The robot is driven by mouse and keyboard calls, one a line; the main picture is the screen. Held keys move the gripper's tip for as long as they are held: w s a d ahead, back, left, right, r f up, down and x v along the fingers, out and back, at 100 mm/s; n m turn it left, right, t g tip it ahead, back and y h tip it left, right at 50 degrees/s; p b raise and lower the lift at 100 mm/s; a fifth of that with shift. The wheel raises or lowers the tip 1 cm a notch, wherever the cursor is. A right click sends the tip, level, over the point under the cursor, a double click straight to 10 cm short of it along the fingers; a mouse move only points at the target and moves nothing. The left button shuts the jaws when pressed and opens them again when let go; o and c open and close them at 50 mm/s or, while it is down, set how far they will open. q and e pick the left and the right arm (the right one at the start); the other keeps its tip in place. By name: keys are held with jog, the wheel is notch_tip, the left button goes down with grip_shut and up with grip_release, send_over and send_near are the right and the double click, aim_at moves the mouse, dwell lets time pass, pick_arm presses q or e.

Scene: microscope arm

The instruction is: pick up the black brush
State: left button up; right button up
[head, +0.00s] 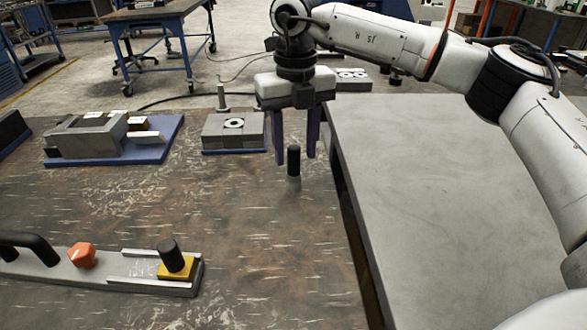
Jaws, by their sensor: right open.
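The black brush (294,161) appears to be the small upright cylinder with a black upper part and a grey lower end, standing on the brown worktop near its right edge. My right gripper (296,158) is open and points down. Its two dark purple fingers are to the left and right of the brush's black top in the head view. I cannot tell whether they touch it or how far apart they are in depth. My left gripper is not in view.
A grey fixture on a blue plate (160,153) and a grey block with a white ring (234,131) stand to the left. A metal rail (120,272) with an orange knob and a black-capped yellow piece lies in front. A grey tabletop (430,190) at right is bare.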

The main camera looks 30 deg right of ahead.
aim_at(294, 165)
jog(key=f, duration=0.4)
jog(key=shift+s+a+f, duration=0.15)
jog(key=shift+a, duration=0.05)
grip_shut()
jog(key=shift+r, duration=5.05)
